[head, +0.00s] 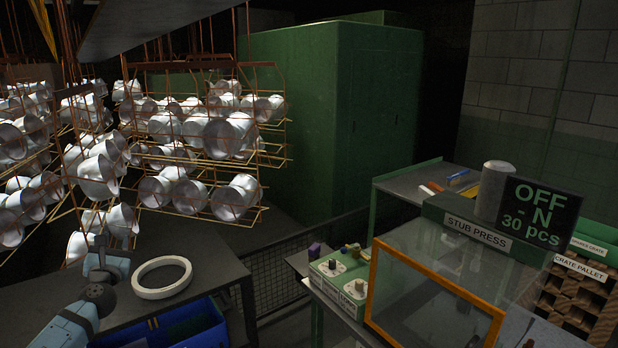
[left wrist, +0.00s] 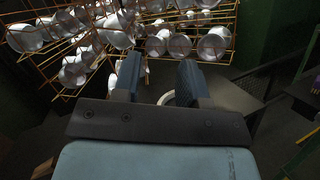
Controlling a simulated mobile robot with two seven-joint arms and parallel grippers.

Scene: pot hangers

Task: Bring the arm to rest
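My left arm comes in from the lower left of the head view. Its gripper (head: 106,266) is above the dark table (head: 222,272), left of a white ring (head: 162,278) lying flat there. In the left wrist view the two dark fingers (left wrist: 158,76) stand apart with no object gripped. Part of the white ring (left wrist: 166,98) shows between and beyond them; the rest is hidden by a finger. My right gripper is in neither view.
Wire hangers full of white pots (head: 205,135) hang close behind and above the gripper. A blue crate (head: 190,325) is at the table's front. A stub press with an orange-framed guard (head: 435,285) stands right, beyond a mesh fence (head: 285,262).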

